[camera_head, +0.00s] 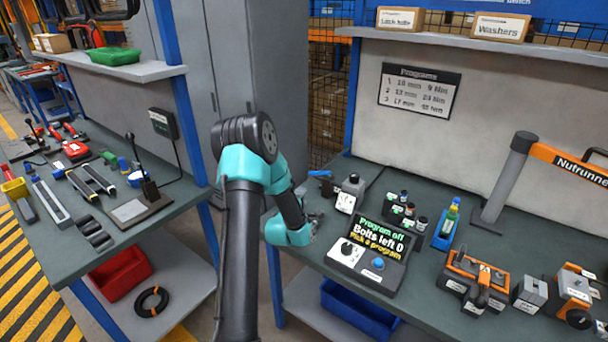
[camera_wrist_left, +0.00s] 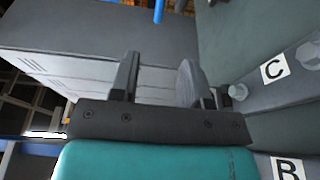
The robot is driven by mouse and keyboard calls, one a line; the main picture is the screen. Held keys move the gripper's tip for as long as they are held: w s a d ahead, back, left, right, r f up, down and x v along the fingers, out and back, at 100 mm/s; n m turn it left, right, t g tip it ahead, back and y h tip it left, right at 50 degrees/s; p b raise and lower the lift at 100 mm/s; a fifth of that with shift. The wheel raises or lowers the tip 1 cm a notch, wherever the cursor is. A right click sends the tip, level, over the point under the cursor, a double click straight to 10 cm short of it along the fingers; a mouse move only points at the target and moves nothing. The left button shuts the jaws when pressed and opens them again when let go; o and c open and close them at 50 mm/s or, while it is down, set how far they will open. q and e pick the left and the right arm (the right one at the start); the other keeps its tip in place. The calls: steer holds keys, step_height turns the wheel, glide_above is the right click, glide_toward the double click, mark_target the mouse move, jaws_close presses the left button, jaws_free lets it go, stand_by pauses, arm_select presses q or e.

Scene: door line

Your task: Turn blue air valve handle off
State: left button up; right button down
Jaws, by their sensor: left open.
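A small blue handle (camera_head: 321,173), which looks like the air valve handle, lies at the back left corner of the right bench (camera_head: 425,205). Its exact angle is too small to tell. My left gripper (camera_head: 312,222) is at the left edge of this bench, nearer to me than the blue handle and apart from it. In the left wrist view the two dark fingers of my left gripper (camera_wrist_left: 158,82) stand apart with nothing seen held between them. My right gripper is not in view.
A program box (camera_head: 370,255) with a screen, dark knob and blue button stands right of my gripper. A labelled grey block (camera_head: 350,194) stands near the blue handle. A blue bench post (camera_head: 355,70) rises behind.

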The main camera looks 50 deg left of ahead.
mark_target(315, 174)
arm_select(q)
steer(key=x, duration=1.7)
steer(key=shift+w+a, duration=0.15)
jaws_close()
stand_by(0.3)
